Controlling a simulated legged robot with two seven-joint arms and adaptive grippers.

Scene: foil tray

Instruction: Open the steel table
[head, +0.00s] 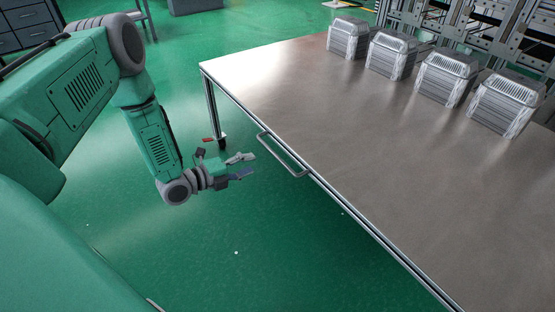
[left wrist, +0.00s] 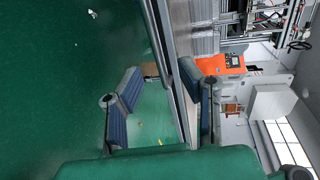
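The steel table (head: 300,95) has a flat brushed top and fills the right of the head view. A metal bar handle (head: 283,156) sticks out from its near long edge. My left gripper (head: 254,165) is just left of the handle and apart from it. Its two fingers are spread with nothing between them. In the left wrist view the left gripper (left wrist: 160,70) also shows open, with the table's edge (left wrist: 167,50) running lengthwise between and beyond the fingers. I cannot make out the handle clearly there. My right gripper is not in view.
Several stacks of foil trays (head: 391,55) stand along the table's far side. A metal rack (head: 480,30) is behind them. A table leg (head: 212,110) stands behind my gripper. Green floor (head: 235,240) is clear in front. An orange machine (left wrist: 220,63) shows in the left wrist view.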

